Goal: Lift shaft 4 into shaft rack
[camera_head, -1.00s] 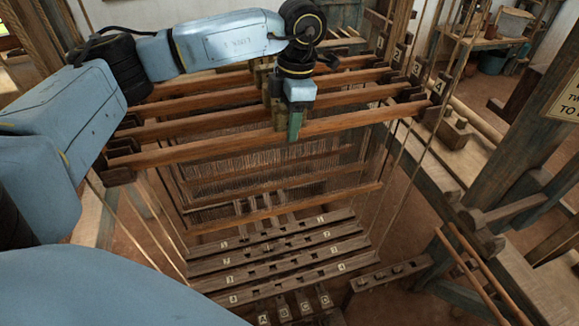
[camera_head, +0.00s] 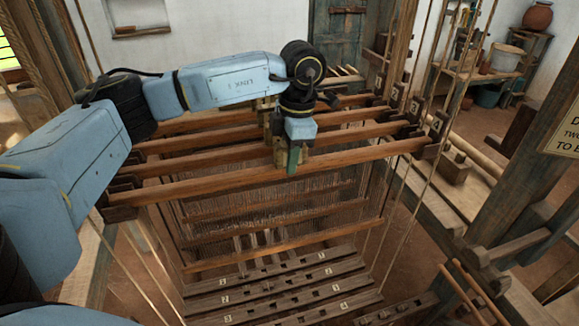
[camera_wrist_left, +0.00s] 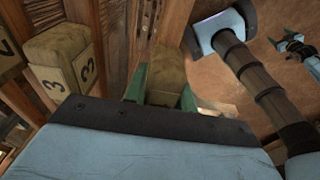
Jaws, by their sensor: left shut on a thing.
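Shaft 4 (camera_head: 215,184) is the front wooden bar of a row of parallel shafts with hanging heddles. My left gripper (camera_head: 294,160) reaches down over its middle. In the left wrist view its green fingers (camera_wrist_left: 162,88) stand either side of a tan block, shut on it; the block carries no readable number there. The block marked 3 (camera_wrist_left: 65,62) is beside it to the left. The bar's ends rest at or near dark end pieces; contact is unclear. Which part is the shaft rack is unclear. A small forked part at the wrist view's right may be my right gripper (camera_wrist_left: 292,44).
Numbered plates (camera_head: 437,124) stand at the shafts' right ends. Numbered slotted bars (camera_head: 280,289) lie below. Cords (camera_head: 405,205) run down close by the right end. A loom post (camera_head: 525,150) stands at the right, and a shelf with pots (camera_head: 480,75) is at the back.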

